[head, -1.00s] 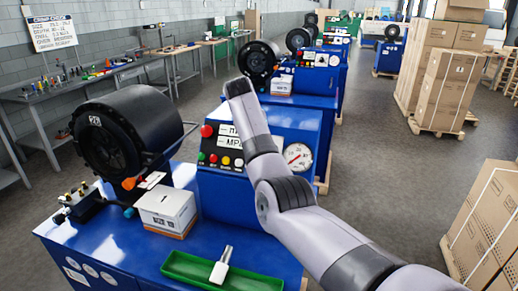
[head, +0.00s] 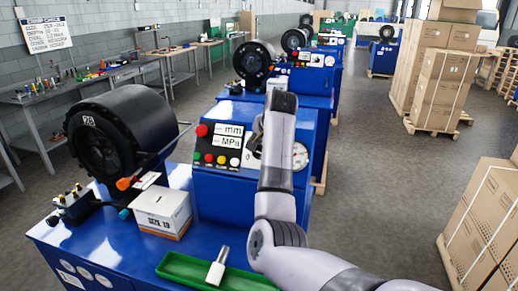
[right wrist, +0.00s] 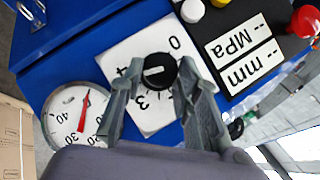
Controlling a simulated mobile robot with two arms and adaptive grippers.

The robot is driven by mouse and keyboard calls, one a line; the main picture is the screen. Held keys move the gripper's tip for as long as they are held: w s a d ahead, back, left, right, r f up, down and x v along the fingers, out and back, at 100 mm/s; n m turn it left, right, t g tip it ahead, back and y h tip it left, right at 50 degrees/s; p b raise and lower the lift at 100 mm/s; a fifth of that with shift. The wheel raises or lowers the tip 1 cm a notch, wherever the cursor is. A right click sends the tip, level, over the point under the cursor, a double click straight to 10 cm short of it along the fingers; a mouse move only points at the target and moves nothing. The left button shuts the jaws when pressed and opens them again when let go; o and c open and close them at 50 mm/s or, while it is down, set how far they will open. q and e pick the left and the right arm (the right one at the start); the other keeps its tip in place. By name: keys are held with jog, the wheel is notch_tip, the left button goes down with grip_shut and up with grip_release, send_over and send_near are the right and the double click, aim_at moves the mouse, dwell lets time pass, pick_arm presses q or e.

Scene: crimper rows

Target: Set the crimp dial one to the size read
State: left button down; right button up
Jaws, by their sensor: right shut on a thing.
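The crimp dial is a black knob (right wrist: 158,72) with a white mark, on a white plate (right wrist: 140,42) where 0, 3 and 4 can be read. My right gripper (right wrist: 159,76) has its two fingers on either side of the knob and is shut on it in the right wrist view. In the head view my right arm (head: 276,180) covers most of the dial on the nearest blue console (head: 215,185). My left gripper is out of view.
Beside the dial are a pressure gauge (right wrist: 76,112), mm and MPa displays (right wrist: 243,50) and a red button (right wrist: 305,20). A black crimper head (head: 125,135) and green tray (head: 190,270) are on the near machine. A wall sign (head: 46,35) hangs at the left.

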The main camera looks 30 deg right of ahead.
jog(key=shift+s+f+m+t, duration=0.15)
jog(key=shift+f+m+t, duration=0.1)
jog(key=shift+m+t, duration=0.65)
jog(key=shift+m, duration=0.3)
jog(key=o, duration=1.2)
jog(key=shift+c, duration=0.2)
jog(key=shift+r, duration=0.15)
jog(key=v, duration=1.2)
jog(key=shift+d, duration=0.1)
